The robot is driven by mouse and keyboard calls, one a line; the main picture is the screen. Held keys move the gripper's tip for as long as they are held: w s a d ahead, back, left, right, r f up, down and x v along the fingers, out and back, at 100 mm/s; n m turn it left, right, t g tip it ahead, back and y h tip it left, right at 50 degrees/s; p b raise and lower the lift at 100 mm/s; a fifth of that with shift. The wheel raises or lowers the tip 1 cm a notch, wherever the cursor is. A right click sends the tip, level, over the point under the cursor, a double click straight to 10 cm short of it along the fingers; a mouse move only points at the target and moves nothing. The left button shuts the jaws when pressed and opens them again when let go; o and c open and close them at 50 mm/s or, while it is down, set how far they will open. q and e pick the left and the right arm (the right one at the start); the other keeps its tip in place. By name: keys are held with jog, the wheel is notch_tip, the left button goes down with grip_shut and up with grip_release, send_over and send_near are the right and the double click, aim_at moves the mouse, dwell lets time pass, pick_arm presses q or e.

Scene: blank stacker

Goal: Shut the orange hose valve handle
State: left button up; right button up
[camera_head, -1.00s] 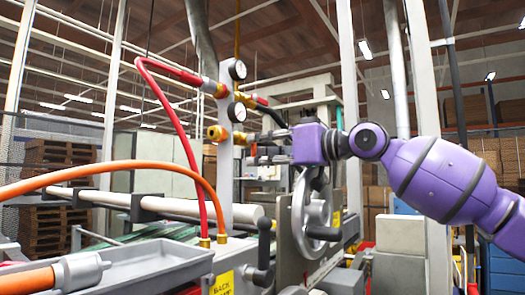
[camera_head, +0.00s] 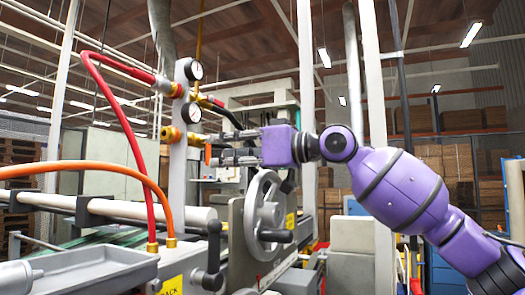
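The orange valve handle (camera_head: 208,154) is a small upright lever beside the brass fitting (camera_head: 194,139) on the white post. My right gripper (camera_head: 212,147) comes in from the right, with its purple palm level with the handle. Its two dark fingers point left and are apart, one above the other. The fingertips are at or very close to the handle; I cannot tell whether they touch it. An orange hose (camera_head: 110,168) arches down to the machine's front. My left gripper is out of view.
Two round gauges (camera_head: 193,70) and a red hose (camera_head: 110,100) sit on the white post (camera_head: 179,190). A grey handwheel (camera_head: 266,215) is just below my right gripper. A grey tray (camera_head: 95,272) lies at lower left.

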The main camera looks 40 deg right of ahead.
jog(key=v, duration=0.8)
jog(key=shift+s+d, duration=0.15)
jog(key=shift+s, duration=0.1)
